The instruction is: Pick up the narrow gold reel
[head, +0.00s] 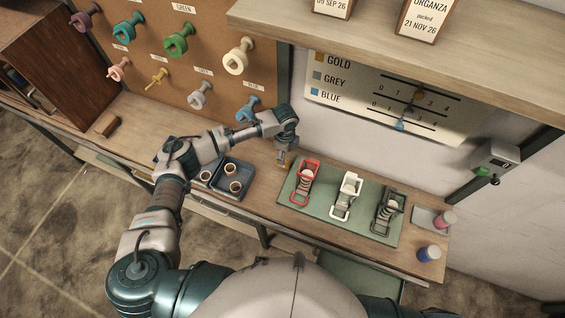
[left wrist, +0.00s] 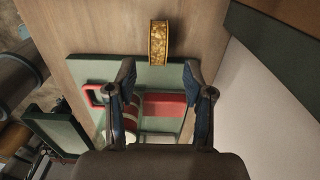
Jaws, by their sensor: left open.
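The narrow gold reel (left wrist: 158,42) shows in the left wrist view, on the wooden bench just beyond the edge of the green mat (left wrist: 88,68). My left gripper (left wrist: 158,78) is open, its two fingers apart with nothing held between them. The reel lies ahead of the fingertips, roughly in line with the gap between them. In the head view my left gripper (head: 284,154) hangs low over the bench by the mat's left end, and it largely hides the reel there. My right gripper is out of view.
A red stand (head: 304,184), a white stand (head: 346,196) and a dark stand (head: 388,212) stand on the mat. A blue tray (head: 235,168) with small cups is left of it. Coloured reels hang on the pegboard (head: 205,62). A shelf (head: 420,62) overhangs the bench.

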